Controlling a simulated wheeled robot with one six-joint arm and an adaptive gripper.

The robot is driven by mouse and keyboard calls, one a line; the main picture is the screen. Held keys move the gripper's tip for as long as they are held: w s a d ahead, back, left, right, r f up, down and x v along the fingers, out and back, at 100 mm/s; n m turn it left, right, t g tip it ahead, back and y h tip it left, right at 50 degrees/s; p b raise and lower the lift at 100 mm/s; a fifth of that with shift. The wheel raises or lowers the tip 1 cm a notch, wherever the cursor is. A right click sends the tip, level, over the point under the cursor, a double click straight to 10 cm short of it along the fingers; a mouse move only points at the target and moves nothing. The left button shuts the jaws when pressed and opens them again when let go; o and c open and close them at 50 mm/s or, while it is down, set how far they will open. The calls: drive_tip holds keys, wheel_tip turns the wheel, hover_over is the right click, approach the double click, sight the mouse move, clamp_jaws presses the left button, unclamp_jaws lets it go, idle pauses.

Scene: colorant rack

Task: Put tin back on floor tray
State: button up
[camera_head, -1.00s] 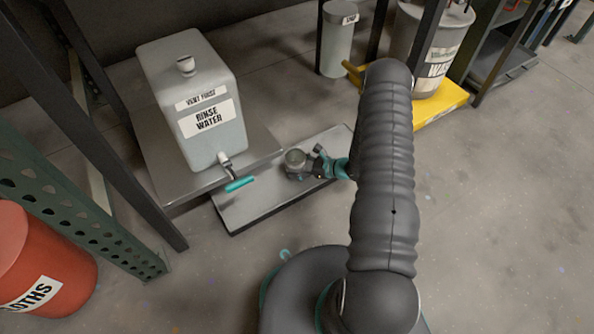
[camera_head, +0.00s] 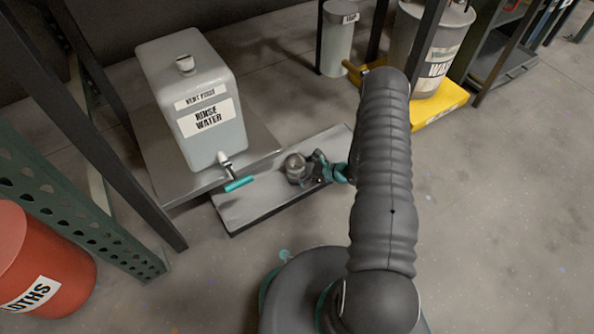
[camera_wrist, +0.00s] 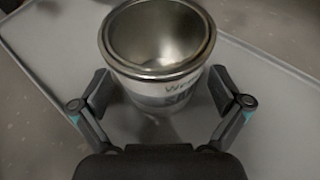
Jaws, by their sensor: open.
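The tin (camera_wrist: 160,60) is an open metal can with a shiny inside and a pale label, partly legible, in the wrist view. It stands on the grey floor tray (camera_wrist: 262,75), seeming upright. My gripper (camera_wrist: 160,95) is open, with one finger on each side of the tin's near part and gaps between the pads and its wall. In the head view the tin (camera_head: 296,168) is small, on the floor tray (camera_head: 245,212), with my gripper (camera_head: 312,170) at its right side. Whether the tin's base lies fully flat is hard to tell.
A rinse water container (camera_head: 190,95) stands on a metal shelf (camera_head: 165,172) left of the tray, its teal-handled tap (camera_head: 239,184) overhanging the tray. Open floor (camera_head: 500,210) lies to the right.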

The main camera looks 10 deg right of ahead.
drive_tip(key=shift+r, duration=0.2)
drive_tip(key=p+v, duration=0.1)
drive_tip(key=v, duration=1.1)
drive_tip(key=s+a+r+n+g+h, duration=0.1)
drive_tip(key=a+r+n+g, duration=0.2)
drive_tip(key=r, duration=0.6)
drive_tip(key=s+a+r+n+g, duration=0.1)
drive_tip(key=s+a+r+n, duration=0.15)
drive_tip(key=r+n, duration=0.5)
drive_tip(key=a+r+n+g+h, duration=0.1)
drive_tip(key=a+r+n+g, duration=0.15)
drive_tip(key=r, duration=0.85)
drive_tip(key=s+a+r+n+t+h, duration=0.2)
drive_tip(key=s+r+n+h, duration=0.7)
drive_tip(key=s+r, duration=1)
drive_tip(key=s+n+t, duration=0.1)
drive_tip(key=n+t, duration=0.1)
drive_tip(key=n, duration=0.1)
drive_tip(key=shift+s+r, duration=0.35)
drive_tip(key=shift+r, duration=0.05)
drive_tip(key=shift+t, duration=0.25)
